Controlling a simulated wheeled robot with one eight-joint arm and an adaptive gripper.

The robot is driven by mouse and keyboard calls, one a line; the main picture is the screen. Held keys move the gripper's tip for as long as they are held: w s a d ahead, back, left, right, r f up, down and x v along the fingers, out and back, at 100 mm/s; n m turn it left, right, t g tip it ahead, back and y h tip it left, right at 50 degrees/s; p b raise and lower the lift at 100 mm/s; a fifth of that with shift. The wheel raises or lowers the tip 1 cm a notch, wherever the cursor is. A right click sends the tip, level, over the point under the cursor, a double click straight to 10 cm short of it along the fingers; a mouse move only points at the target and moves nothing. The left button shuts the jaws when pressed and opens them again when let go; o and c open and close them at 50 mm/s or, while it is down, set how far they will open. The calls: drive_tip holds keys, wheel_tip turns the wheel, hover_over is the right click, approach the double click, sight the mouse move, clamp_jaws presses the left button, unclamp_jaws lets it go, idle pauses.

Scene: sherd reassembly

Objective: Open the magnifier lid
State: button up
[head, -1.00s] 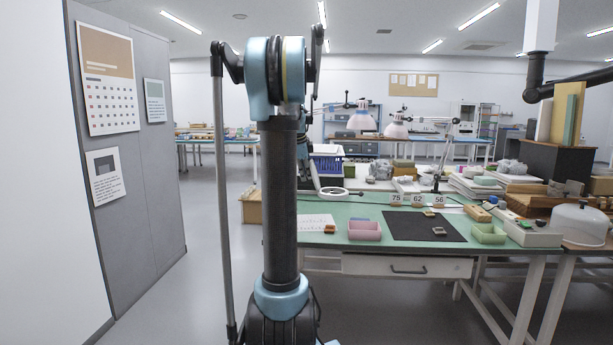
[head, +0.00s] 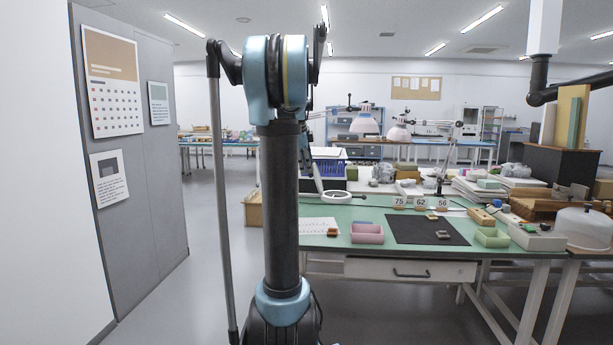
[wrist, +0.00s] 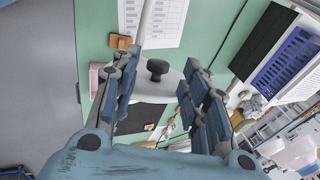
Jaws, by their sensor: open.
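The magnifier shows in the head view as a white round piece (head: 332,197) with a dark part at its right, on the green table. In the wrist view a pale rounded surface (wrist: 172,88), which looks like its lid, lies between my fingers with a black knob (wrist: 157,67) on it. My gripper (wrist: 163,62) is open, one finger on each side of the knob. No contact with the knob shows. In the head view my own arm hides most of my gripper.
The green table (head: 375,211) carries a printed sheet (wrist: 166,18), a small brown block (wrist: 120,42), a pink tray (head: 367,234) and a black mat (head: 425,231). A blue crate (head: 330,169) stands behind the magnifier. Lamps (head: 364,123) rise farther back. Floor is free at left.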

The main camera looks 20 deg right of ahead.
drive_tip(key=v, duration=0.6)
drive_tip(key=shift+s+a, duration=0.1)
idle(0.3)
drive_tip(key=s+a+f+n+y, duration=0.1)
drive_tip(key=s+a+f+n, duration=0.8)
drive_tip(key=s+a+f, duration=0.3)
drive_tip(key=s+a+f+n+y, duration=0.2)
drive_tip(key=s+a+f+n, duration=0.7)
drive_tip(key=s, duration=0.5)
drive_tip(key=s+a+f+n, duration=0.3)
drive_tip(key=s+f, duration=0.2)
drive_tip(key=f, duration=0.1)
drive_tip(key=s+a+f+n, duration=0.2)
drive_tip(key=s+f, duration=0.3)
drive_tip(key=f, duration=0.2)
drive_tip(key=shift+a+n+g+y, duration=0.3)
drive_tip(key=shift+a+n+g, duration=0.1)
drive_tip(key=shift+f, duration=0.1)
drive_tip(key=shift+c, duration=1)
